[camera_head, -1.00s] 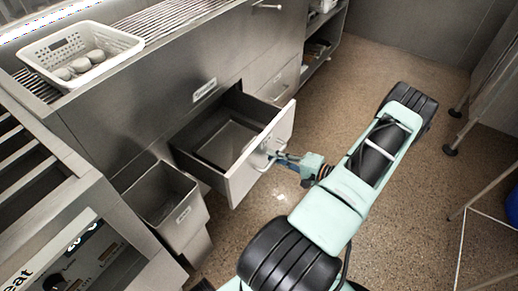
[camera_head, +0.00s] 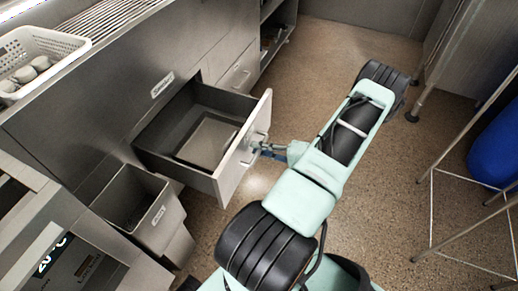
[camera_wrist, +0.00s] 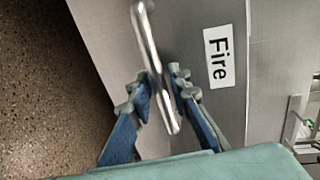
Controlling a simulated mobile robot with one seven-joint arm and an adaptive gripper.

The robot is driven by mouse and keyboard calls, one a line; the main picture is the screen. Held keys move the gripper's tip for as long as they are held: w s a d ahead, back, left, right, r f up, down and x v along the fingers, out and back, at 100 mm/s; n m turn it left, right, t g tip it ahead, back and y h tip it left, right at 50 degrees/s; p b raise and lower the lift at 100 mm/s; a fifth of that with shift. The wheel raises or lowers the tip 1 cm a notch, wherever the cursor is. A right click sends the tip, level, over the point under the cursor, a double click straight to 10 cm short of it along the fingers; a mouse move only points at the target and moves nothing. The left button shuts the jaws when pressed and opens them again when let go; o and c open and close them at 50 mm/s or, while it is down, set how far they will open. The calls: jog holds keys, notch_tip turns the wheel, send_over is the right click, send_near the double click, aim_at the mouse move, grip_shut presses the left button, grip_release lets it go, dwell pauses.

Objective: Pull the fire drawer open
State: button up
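The fire drawer (camera_head: 233,170) is a grey metal drawer with a light front panel, pulled well out of the steel counter. A shallow grey tray (camera_head: 207,139) lies inside it. In the wrist view its front (camera_wrist: 262,38) carries a white label (camera_wrist: 219,56) reading "Fire". The silver bar handle (camera_wrist: 148,37) runs between the two blue-green fingers. My gripper (camera_wrist: 162,88) is closed around the handle, with one finger on each side. In the head view my gripper (camera_head: 267,150) is at the drawer front, with the fingers small and partly hidden.
A grey open bin (camera_head: 140,200) stands left of the drawer. A white perforated basket (camera_head: 62,50) with round items sits on the counter. A metal-legged rack (camera_head: 432,190) and a blue object (camera_head: 497,140) are at right. Brown floor (camera_head: 370,220) is clear between them.

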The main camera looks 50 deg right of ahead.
jog(key=v, duration=1.2)
dwell(0.5)
